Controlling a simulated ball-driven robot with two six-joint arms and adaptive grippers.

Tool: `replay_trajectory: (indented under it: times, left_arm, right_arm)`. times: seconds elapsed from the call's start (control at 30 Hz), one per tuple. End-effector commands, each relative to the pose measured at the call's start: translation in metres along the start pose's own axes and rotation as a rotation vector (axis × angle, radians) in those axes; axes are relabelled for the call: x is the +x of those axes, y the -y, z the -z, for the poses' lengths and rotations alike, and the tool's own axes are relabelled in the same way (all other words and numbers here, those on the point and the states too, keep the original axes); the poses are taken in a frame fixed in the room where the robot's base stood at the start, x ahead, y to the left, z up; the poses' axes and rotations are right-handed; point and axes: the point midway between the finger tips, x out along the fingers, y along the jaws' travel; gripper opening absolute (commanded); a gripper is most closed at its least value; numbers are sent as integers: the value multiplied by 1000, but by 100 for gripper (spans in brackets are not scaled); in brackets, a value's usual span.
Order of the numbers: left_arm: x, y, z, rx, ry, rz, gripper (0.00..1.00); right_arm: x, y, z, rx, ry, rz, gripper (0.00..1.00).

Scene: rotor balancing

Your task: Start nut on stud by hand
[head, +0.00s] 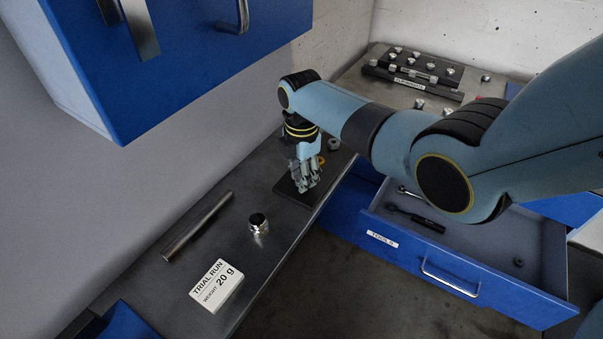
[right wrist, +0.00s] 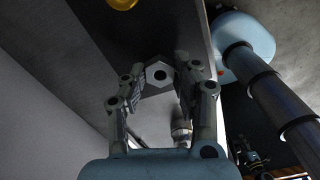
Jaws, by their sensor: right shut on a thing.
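My right gripper (head: 306,187) points down over a dark flat plate (head: 286,190) on the grey bench. In the right wrist view, its fingers (right wrist: 158,80) are closed on the sides of a grey hex nut (right wrist: 146,90) with a dark hole in its middle. The gripper hides the nut in the head view. I cannot make out a stud; whether one lies under or inside the nut is hidden. My left gripper is in neither view.
The bench (head: 165,290) carries a metal bar (head: 197,226), a black-topped silver cylinder (head: 258,224) and a weight card (head: 217,286). A small grey ring (head: 334,144) lies behind the gripper. An open tool drawer (head: 470,245) is at right; a blue cabinet (head: 185,60) overhangs upper left.

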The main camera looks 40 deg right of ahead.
Motion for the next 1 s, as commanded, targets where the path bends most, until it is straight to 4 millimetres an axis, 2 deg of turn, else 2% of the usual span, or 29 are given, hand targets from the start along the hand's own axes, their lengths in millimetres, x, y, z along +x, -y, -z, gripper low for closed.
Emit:
replay_trajectory:
  times: [0.6, 0.67, 0.83, 0.87, 1.0]
  left_arm:
    - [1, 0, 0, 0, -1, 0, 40]
    - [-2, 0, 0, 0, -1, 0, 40]
    - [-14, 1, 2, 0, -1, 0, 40]
    - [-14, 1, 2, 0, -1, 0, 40]
    - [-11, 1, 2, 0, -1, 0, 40]
  right_arm:
    - [3, 0, 0, 9, 0, -1, 0]
    - [2, 0, 0, 52, 0, -1, 0]
    - [1, 0, 0, 340, 0, 1, 0]
    - [2, 0, 0, 369, 0, 1, 30]
    - [4, 0, 0, 358, 0, 0, 49]
